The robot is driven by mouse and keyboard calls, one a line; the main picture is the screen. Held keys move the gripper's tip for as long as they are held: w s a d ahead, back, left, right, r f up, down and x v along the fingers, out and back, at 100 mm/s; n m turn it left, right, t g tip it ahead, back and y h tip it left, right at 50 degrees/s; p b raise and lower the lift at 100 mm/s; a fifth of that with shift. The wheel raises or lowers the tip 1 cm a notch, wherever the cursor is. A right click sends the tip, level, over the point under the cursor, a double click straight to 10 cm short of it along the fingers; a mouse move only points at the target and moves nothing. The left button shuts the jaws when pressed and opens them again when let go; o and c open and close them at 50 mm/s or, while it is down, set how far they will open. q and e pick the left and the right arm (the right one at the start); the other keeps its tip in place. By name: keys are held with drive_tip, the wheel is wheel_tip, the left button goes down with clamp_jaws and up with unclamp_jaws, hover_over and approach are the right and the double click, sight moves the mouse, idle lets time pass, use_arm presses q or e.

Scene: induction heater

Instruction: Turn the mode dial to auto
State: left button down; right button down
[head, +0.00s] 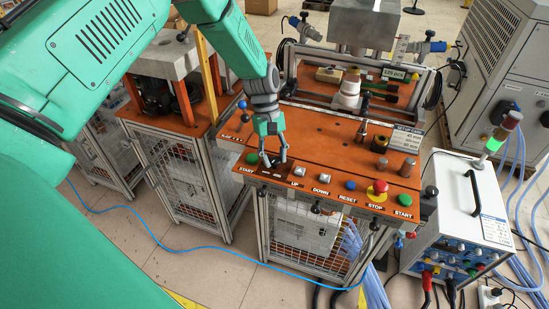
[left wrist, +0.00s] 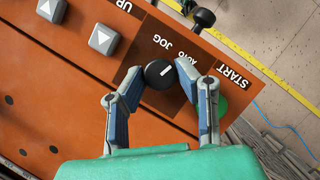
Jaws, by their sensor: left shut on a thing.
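The mode dial (left wrist: 159,74) is a round black knob with a white line on a dark plate. In the left wrist view its labels, AUTO and JOG, appear upside down. The white line slants to the upper right, toward the AUTO side. My left gripper (left wrist: 160,76) is shut on the dial, one fingertip on each side. In the head view the left gripper (head: 273,160) reaches down to the front panel between the green START button (head: 252,158) and the UP button; its fingers mostly hide the dial there. My right gripper is not in view.
On the panel, the grey UP (head: 299,171) and DOWN (head: 324,177) buttons, blue RESET (head: 350,185) and red STOP (head: 380,187) stand to the right. A white control box (head: 474,210) stands further right. The floor in front has a blue cable.

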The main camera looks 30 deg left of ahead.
use_arm(q)
drive_tip(key=shift+w+r+m+g+y, duration=0.1)
drive_tip(key=shift+w+m+g+y, duration=0.05)
drive_tip(key=shift+m, duration=0.5)
drive_tip(key=shift+w+m+g+y, duration=0.1)
drive_tip(key=shift+m+g+y, duration=0.05)
drive_tip(key=shift+m, duration=0.5)
drive_tip(key=c, duration=1.2)
unclamp_jaws()
drive_tip(key=shift+s, duration=0.1)
